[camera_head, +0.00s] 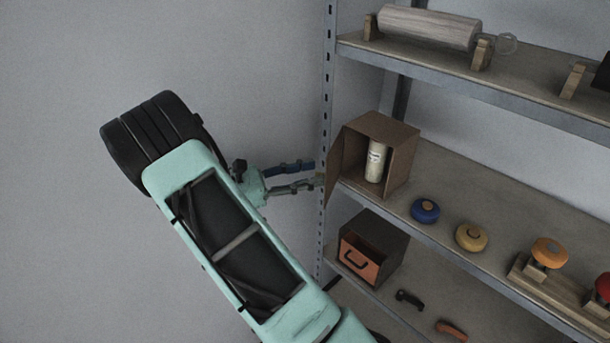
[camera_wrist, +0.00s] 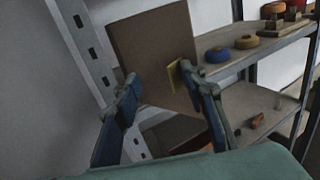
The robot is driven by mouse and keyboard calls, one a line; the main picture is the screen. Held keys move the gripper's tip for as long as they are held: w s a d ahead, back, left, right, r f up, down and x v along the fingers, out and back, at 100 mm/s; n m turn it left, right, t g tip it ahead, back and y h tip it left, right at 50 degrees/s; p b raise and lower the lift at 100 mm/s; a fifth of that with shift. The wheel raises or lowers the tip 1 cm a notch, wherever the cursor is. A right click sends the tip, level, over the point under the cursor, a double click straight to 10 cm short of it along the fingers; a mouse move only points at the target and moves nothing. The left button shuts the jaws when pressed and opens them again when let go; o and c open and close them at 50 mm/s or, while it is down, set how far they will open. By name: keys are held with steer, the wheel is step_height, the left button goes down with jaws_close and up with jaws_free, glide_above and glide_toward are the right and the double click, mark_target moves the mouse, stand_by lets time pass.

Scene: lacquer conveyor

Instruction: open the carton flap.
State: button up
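A brown carton (camera_head: 401,165) stands on the middle shelf with its front open in the head view. A white cylinder (camera_head: 375,163) with a label stands upright inside. Its flap (camera_head: 348,156) is swung out at the left side; it also fills the middle of the wrist view (camera_wrist: 150,48). A small yellow tab (camera_wrist: 173,76) shows at the flap. My gripper (camera_head: 318,174) is at the flap's outer edge, its fingers apart. In the wrist view my gripper (camera_wrist: 158,79) has one finger at each side of the flap's lower part; contact is unclear.
A shelf post (camera_head: 326,80) rises close to the flap. Blue (camera_head: 425,210) and yellow (camera_head: 471,237) round pieces sit right of the carton. A box with an orange drawer (camera_head: 362,259) stands on the shelf below. Free space lies left of the shelving.

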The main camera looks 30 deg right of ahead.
steer(key=shift+w+d+r, duration=0.15)
steer(key=shift+w+r, duration=0.05)
steer(key=shift+w, duration=0.1)
step_height(320, 180, up, 10)
steer(key=shift+s+a+f, duration=0.15)
steer(key=shift+s+a, duration=0.05)
steer(key=shift+s, duration=0.05)
steer(key=shift+s, duration=0.1)
stand_by(0.3)
